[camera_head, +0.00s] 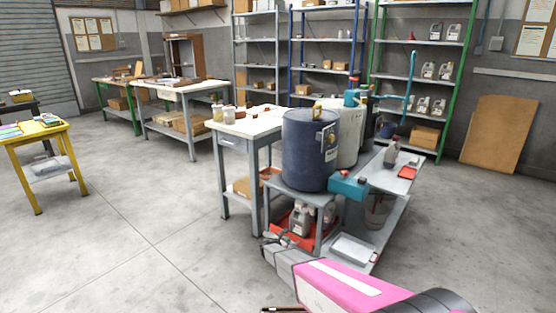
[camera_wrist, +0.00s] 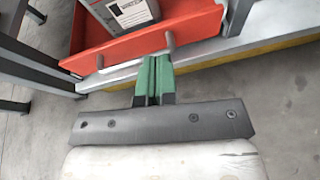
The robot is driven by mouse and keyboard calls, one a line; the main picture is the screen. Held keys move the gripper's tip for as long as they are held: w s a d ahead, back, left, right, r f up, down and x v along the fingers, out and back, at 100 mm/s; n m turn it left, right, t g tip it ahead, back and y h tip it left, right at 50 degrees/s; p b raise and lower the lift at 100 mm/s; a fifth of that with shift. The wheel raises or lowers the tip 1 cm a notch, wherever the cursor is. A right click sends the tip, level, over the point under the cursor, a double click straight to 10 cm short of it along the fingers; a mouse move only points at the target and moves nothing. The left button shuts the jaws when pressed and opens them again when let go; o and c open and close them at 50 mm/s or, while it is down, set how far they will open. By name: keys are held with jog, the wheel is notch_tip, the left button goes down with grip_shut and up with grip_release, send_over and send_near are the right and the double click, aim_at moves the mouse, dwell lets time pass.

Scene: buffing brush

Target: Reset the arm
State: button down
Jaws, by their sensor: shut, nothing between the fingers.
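My gripper (camera_wrist: 153,62) shows in the wrist view with its two green-padded fingers together and nothing between them. In the head view my pink arm reaches up from the lower right, and my gripper (camera_head: 268,240) is low in front of the small grey stand, near floor level. In the wrist view the fingertips point toward a red tray (camera_wrist: 95,57) at a shelf edge. Whether they touch it I cannot tell.
A dark blue drum (camera_head: 308,150) stands on the grey stand, with a grey jug (camera_head: 300,220) below it. A grey low shelf (camera_head: 375,235) is to the right. A white-topped table (camera_head: 245,125) is behind.

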jog(key=s+d+r+m+g+y, duration=0.1)
jog(key=s+d+r+m+g, duration=0.2)
jog(key=s+d+r+m, duration=0.4)
jog(key=s+d+r+m+g, duration=0.4)
jog(key=s+d+r+m, duration=0.2)
jog(key=s+r, duration=0.35)
jog(key=s+r+m+g+y, duration=0.1)
jog(key=s+r+m+y, duration=0.3)
jog(key=s, duration=0.7)
jog(key=s+r+m+g+y, duration=0.2)
jog(key=s+r+m+y, duration=0.2)
jog(key=s+r+m, duration=0.5)
jog(key=shift+s+r, duration=0.75)
jog(key=shift+s, duration=0.45)
